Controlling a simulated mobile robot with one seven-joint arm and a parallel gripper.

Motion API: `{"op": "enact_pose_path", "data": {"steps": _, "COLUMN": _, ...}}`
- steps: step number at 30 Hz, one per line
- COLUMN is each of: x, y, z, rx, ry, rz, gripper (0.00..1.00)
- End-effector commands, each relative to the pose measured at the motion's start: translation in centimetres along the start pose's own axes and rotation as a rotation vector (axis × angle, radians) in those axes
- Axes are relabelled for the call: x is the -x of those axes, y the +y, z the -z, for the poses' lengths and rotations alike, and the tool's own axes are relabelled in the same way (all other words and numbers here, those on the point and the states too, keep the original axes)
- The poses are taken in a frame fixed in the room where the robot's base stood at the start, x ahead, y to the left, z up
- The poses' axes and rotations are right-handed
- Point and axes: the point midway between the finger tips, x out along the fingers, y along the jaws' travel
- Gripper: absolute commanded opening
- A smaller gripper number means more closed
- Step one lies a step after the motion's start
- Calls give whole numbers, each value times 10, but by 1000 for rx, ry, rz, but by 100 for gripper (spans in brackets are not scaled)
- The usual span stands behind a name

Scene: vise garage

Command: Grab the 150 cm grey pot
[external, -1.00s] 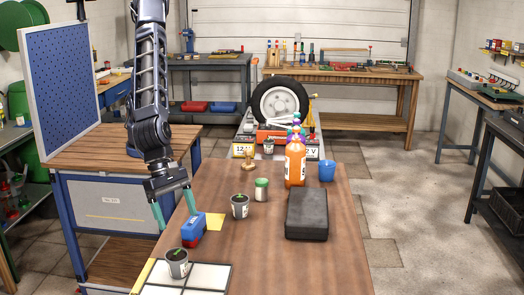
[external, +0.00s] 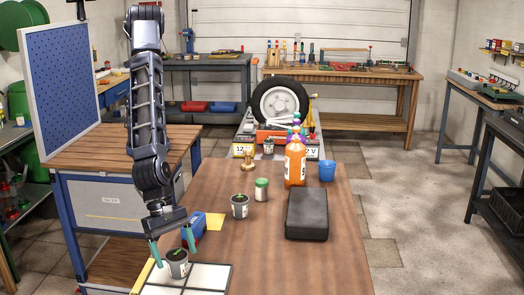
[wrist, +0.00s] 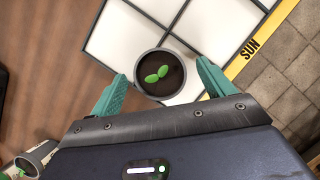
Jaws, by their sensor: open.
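A grey pot (external: 177,269) with dark soil and a small green seedling stands on the white-tiled panel (external: 205,276) at the table's front left. In the wrist view the pot (wrist: 160,90) lies between my fingers, near their tips. My gripper (external: 173,252) is open, its teal fingers pointing down on either side of this pot. I cannot tell whether they touch it. A second grey pot (external: 240,209) with a seedling stands farther back on the table. A third small pot (external: 268,147) stands at the far end. No size marking is readable on any pot.
A blue box (external: 199,228) and a yellow sheet (external: 215,221) lie just behind my gripper. The table's front right is clear.

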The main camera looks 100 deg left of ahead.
Motion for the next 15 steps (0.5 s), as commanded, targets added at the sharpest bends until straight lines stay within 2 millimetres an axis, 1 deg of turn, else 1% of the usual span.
{"op": "enact_pose_path", "data": {"steps": 1, "x": -8, "y": -1, "z": 0, "rx": 0, "ry": 1, "rz": 0, "gripper": 81}}
{"op": "enact_pose_path", "data": {"steps": 6, "x": -30, "y": 0, "z": -1, "rx": 1, "ry": 2, "rz": -1, "gripper": 81}}
{"op": "enact_pose_path", "data": {"steps": 9, "x": -34, "y": -1, "z": -2, "rx": 1, "ry": 0, "rz": 1, "gripper": 81}}
{"op": "enact_pose_path", "data": {"steps": 14, "x": -34, "y": -1, "z": -2, "rx": 1, "ry": 0, "rz": 1, "gripper": 81}}
{"op": "enact_pose_path", "data": {"steps": 15, "x": -34, "y": -1, "z": -2, "rx": 1, "ry": 0, "rz": 1, "gripper": 79}}
